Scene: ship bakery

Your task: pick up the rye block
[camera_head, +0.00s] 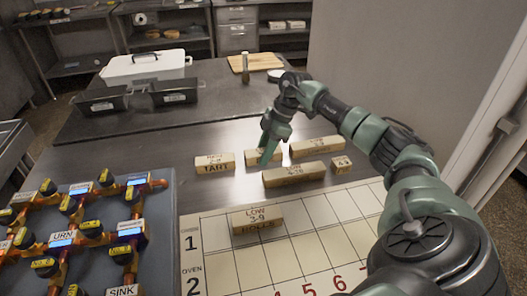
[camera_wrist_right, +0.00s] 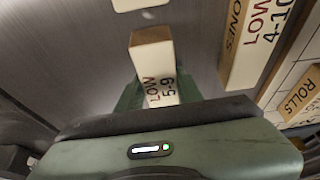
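Several wooden blocks lie on the dark steel counter. My right gripper (camera_head: 268,146) points down at the middle block (camera_head: 253,156), with a finger in front of it. My left gripper is out of view.
A TART block (camera_head: 215,163) lies to the left, a long block (camera_head: 293,174) in front, another (camera_head: 316,146) behind right and a small one (camera_head: 341,164) at right. A LOW 3-9 ROLLS block (camera_head: 257,218) lies on the numbered chart (camera_head: 320,214). A valve panel (camera_head: 160,205) stands left.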

